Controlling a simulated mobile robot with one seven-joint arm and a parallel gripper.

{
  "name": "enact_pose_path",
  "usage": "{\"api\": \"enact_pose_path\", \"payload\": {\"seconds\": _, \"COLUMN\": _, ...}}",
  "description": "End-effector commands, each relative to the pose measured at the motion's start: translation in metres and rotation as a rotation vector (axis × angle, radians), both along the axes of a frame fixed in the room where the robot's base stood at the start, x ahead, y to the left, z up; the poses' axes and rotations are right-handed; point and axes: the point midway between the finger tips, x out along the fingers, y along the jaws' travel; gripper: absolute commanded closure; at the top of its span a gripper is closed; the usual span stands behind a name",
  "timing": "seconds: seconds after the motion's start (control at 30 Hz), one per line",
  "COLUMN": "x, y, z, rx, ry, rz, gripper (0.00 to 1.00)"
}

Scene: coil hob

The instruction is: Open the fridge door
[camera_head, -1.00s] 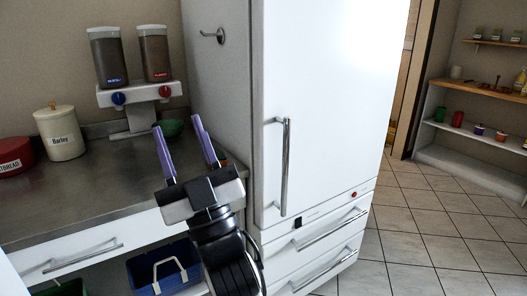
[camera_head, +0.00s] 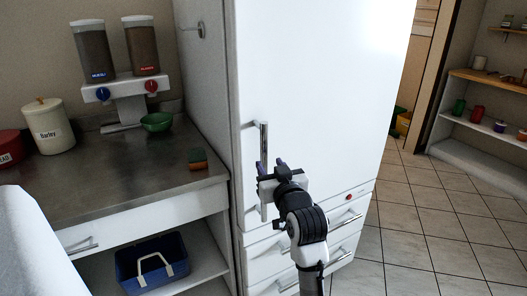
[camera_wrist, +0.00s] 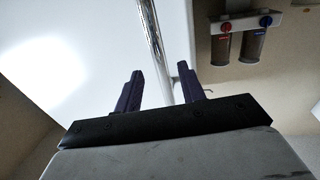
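The fridge door (camera_head: 325,85) is a tall white panel and looks closed. Its long vertical chrome handle (camera_head: 264,143) is near the door's left edge. My gripper (camera_head: 271,165) is in front of the handle, around its middle to lower part, and hides some of it. In the wrist view, my gripper (camera_wrist: 160,78) has its two purple fingers apart, and the handle (camera_wrist: 150,32) runs down between them with gaps on both sides. The fingers are open and hold nothing. How deep the handle sits between them I cannot tell.
A metal counter (camera_head: 110,185) stands left of the fridge, with a green bowl (camera_head: 157,122), a sponge (camera_head: 197,159) and a dispenser (camera_head: 125,85). Drawers with bar handles (camera_head: 345,222) lie below the door. Tiled floor (camera_head: 440,215) is free to the right.

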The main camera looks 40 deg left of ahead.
Motion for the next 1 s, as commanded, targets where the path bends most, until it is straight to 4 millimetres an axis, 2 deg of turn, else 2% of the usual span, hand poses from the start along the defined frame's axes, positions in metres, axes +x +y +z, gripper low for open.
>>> {"api": "enact_pose_path", "payload": {"seconds": 0.1, "x": 0.014, "y": 0.022, "z": 0.003, "rx": -0.002, "ry": 0.000, "rz": 0.001, "gripper": 0.60}}
{"api": "enact_pose_path", "payload": {"seconds": 0.3, "x": 0.030, "y": 0.046, "z": 0.002, "rx": -0.001, "ry": -0.001, "rz": 0.001, "gripper": 0.60}}
{"api": "enact_pose_path", "payload": {"seconds": 0.5, "x": 0.036, "y": 0.054, "z": 0.001, "rx": 0.000, "ry": -0.001, "rz": -0.001, "gripper": 0.60}}
{"api": "enact_pose_path", "payload": {"seconds": 0.73, "x": 0.036, "y": 0.055, "z": 0.000, "rx": 0.001, "ry": -0.002, "rz": -0.001, "gripper": 0.60}}
{"api": "enact_pose_path", "payload": {"seconds": 0.77, "x": 0.036, "y": 0.055, "z": 0.000, "rx": 0.001, "ry": -0.002, "rz": -0.001, "gripper": 0.62}}
{"api": "enact_pose_path", "payload": {"seconds": 1.0, "x": 0.036, "y": 0.054, "z": 0.000, "rx": 0.001, "ry": -0.002, "rz": -0.001, "gripper": 0.93}}
